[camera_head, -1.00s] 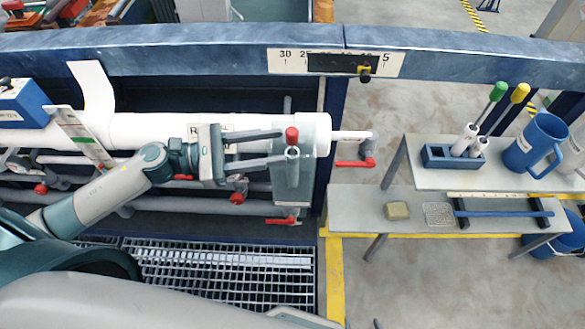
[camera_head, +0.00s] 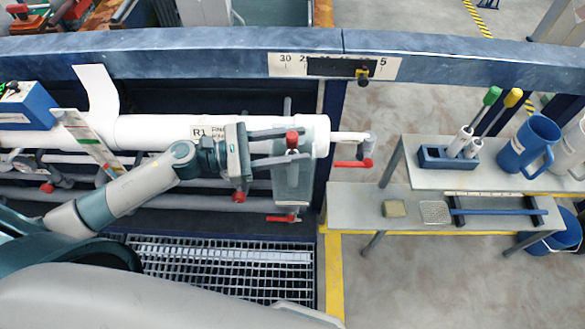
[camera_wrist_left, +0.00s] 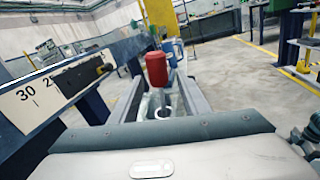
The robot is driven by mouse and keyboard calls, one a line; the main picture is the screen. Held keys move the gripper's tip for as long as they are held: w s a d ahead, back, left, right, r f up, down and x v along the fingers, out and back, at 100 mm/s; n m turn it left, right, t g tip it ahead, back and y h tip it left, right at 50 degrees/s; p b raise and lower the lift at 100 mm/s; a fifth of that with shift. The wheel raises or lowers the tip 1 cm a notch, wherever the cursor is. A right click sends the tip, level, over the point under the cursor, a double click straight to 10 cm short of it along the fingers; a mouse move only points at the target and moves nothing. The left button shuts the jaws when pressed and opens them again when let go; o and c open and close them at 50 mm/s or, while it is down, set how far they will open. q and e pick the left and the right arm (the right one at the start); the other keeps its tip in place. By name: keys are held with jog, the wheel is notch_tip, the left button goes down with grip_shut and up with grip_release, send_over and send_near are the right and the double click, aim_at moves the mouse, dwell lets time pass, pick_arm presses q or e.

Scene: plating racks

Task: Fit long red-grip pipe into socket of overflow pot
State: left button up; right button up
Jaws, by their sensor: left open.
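The red-grip pipe (camera_head: 292,139) stands at the pale grey overflow pot (camera_head: 292,184), at the right end of the white trough. Its red grip also shows in the left wrist view (camera_wrist_left: 156,69), upright between my finger bars. A pale ring (camera_wrist_left: 164,113) shows below the grip; I cannot tell whether the pipe is seated in the socket. My left gripper (camera_head: 300,147) is open, with one finger on each side of the red grip and no visible closing on it. My right gripper is not in view.
A blue beam with a scale plate (camera_head: 335,65) runs behind the pot. A red-handled valve (camera_head: 352,163) sticks out to the right. A bench at right holds a blue rack (camera_head: 448,159) with green- and yellow-topped tools and a blue jug (camera_head: 527,146). A metal grating (camera_head: 225,265) lies in front.

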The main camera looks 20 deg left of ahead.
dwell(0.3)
pick_arm(q)
grip_shut()
notch_tip(320, 180, up, 10)
jog(key=shift+r, duration=0.15)
notch_tip(320, 180, up, 8)
jog(key=p, duration=0.1)
jog(key=shift+p, duration=0.3)
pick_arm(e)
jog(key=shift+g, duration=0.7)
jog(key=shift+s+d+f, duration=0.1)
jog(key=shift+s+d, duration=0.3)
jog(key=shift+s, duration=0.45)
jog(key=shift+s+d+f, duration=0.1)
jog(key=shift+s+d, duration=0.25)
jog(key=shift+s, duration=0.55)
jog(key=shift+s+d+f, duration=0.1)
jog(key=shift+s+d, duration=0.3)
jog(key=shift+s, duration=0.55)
